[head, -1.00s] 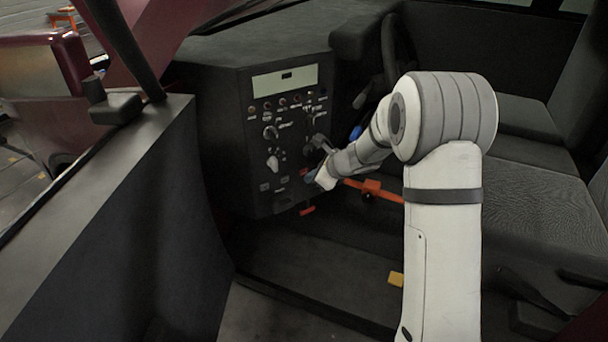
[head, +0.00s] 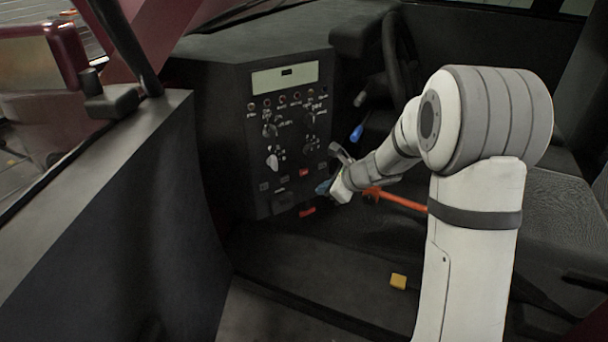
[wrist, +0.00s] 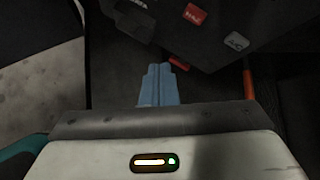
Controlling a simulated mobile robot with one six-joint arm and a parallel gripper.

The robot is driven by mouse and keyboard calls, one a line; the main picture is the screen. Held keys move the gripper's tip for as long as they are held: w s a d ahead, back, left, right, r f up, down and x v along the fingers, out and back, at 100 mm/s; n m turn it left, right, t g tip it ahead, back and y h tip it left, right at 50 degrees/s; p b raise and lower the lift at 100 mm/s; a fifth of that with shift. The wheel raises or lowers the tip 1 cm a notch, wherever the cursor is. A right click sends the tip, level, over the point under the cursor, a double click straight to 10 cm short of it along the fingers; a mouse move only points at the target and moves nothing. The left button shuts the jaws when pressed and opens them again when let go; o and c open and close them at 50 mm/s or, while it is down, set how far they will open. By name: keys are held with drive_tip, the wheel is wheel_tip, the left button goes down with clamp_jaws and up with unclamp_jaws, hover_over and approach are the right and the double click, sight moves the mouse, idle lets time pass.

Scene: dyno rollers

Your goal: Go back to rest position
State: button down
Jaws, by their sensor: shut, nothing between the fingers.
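My gripper (head: 326,187) is just in front of the lower right part of the black control panel (head: 262,145), apart from it as far as I can tell. In the wrist view its blue-grey fingers (wrist: 158,86) are shut together with nothing between them. The panel carries knobs, small round buttons and a pale display at its top. The panel's lower edge, with a red button (wrist: 194,15) and a grey button (wrist: 236,41), shows at the top of the wrist view.
An orange bar (head: 400,200) runs behind my wrist. Dark seats (head: 565,215) are at the right, a steering wheel (head: 398,60) behind the arm, and a dark door panel (head: 110,215) at the left.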

drive_tip(key=s+d+r+n+g+h+p, duration=0.1)
drive_tip(key=s+r+n+g+p, duration=0.1)
drive_tip(key=s+r+n+p, duration=1.25)
drive_tip(key=s+d+r+n+h+p, duration=0.3)
drive_tip(key=s+d+r+p, duration=0.1)
drive_tip(key=s+r, duration=0.4)
drive_tip(key=s+d+r+n+g+h+p, duration=0.1)
drive_tip(key=s+d+r+n+h+p, duration=0.2)
drive_tip(key=s+d+r, duration=0.3)
drive_tip(key=s+r+n+p, duration=0.1)
drive_tip(key=s+r, duration=0.1)
drive_tip(key=s, duration=0.1)
drive_tip(key=shift+s+r, duration=0.15)
